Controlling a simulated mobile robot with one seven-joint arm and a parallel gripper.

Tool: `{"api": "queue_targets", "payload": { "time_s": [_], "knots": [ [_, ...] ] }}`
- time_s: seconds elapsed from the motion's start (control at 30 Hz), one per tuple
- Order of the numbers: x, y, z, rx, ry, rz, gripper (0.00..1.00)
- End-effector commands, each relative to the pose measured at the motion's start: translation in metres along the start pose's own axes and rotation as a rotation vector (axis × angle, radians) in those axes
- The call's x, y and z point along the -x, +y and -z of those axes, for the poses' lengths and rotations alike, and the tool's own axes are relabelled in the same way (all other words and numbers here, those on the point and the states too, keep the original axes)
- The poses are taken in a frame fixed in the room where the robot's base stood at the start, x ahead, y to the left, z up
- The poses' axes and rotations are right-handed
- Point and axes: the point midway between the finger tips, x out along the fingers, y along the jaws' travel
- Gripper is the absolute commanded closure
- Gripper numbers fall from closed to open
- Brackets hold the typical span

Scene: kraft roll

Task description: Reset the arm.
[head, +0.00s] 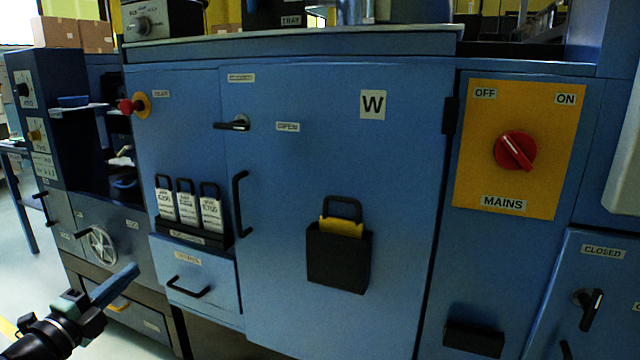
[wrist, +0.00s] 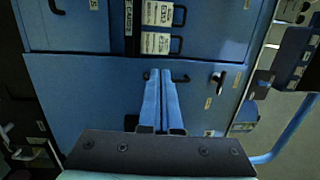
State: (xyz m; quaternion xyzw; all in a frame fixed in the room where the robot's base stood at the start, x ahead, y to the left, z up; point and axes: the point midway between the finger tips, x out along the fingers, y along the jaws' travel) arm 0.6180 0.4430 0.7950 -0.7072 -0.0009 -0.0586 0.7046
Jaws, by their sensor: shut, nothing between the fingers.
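My gripper (head: 118,285) is at the lower left of the head view, in front of the blue machine (head: 290,220) and apart from it. Its blue fingers are together with nothing between them. The fingers also show in the wrist view (wrist: 164,98), pointing toward the blue front panels. My dark arm comes in from the bottom left corner of the head view.
A door marked W bears a black pocket (head: 338,262) with a yellow item. Left of it are a rack of tags (head: 190,235) and a drawer (head: 195,278). A red MAINS switch (head: 515,151) sits on a yellow plate. Open floor (head: 25,240) shows at left.

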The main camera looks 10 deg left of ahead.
Motion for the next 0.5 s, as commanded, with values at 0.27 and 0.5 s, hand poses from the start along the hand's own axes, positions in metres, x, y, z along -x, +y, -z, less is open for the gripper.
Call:
{"api": "queue_targets", "payload": {
  "time_s": [0.27,0.5],
  "knots": [
    [-0.074,-0.088,0.064,0.049,-0.002,0.247,1.00],
    [-0.108,-0.199,0.157,0.244,0.014,0.534,1.00]
  ]
}}
